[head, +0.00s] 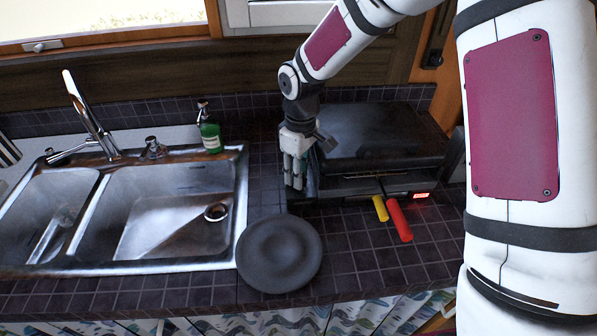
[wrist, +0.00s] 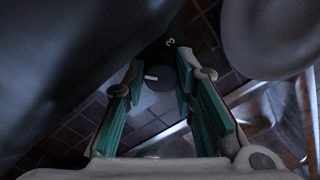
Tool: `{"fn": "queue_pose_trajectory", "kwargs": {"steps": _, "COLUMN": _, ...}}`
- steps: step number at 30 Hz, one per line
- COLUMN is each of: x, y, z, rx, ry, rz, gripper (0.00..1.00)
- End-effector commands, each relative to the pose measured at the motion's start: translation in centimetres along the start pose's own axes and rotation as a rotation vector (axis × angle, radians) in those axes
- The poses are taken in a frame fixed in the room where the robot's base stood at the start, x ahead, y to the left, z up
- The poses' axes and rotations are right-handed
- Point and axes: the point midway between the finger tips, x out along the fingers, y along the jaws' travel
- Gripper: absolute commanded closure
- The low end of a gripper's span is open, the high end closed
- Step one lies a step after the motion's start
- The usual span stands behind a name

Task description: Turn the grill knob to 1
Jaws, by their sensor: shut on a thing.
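The black grill (head: 378,135) stands on the tiled counter with its lid down. My gripper (head: 294,180) points downward at the grill's left side. In the wrist view the round dark grill knob (wrist: 163,80) sits between the teal-padded fingers of my gripper (wrist: 158,88), which are shut on it. The knob's white mark points left in that view. A white numeral 3 shows just above the knob; no numeral 1 is visible. In the head view the knob is hidden by my gripper.
A dark round plate (head: 279,254) lies in front of my gripper. A steel sink (head: 170,210) and green bottle (head: 210,133) are to the left.

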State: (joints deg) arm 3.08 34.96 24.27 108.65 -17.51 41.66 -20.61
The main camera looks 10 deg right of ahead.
Motion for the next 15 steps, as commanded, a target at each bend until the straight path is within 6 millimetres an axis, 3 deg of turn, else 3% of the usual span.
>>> {"fn": "queue_pose_trajectory", "kwargs": {"steps": 8, "x": -0.08, "y": -0.02, "z": -0.09, "rx": -0.001, "ry": 0.002, "rz": 0.001, "gripper": 1.00}}
{"fn": "queue_pose_trajectory", "kwargs": {"steps": 9, "x": -0.08, "y": -0.02, "z": -0.09, "rx": -0.001, "ry": 0.002, "rz": 0.001, "gripper": 0.68}}
{"fn": "queue_pose_trajectory", "kwargs": {"steps": 11, "x": -0.08, "y": -0.02, "z": -0.09, "rx": -0.001, "ry": 0.002, "rz": 0.001, "gripper": 0.54}}
{"fn": "queue_pose_trajectory", "kwargs": {"steps": 15, "x": -0.05, "y": -0.01, "z": -0.06, "rx": -0.001, "ry": 0.001, "rz": 0.000, "gripper": 0.54}}
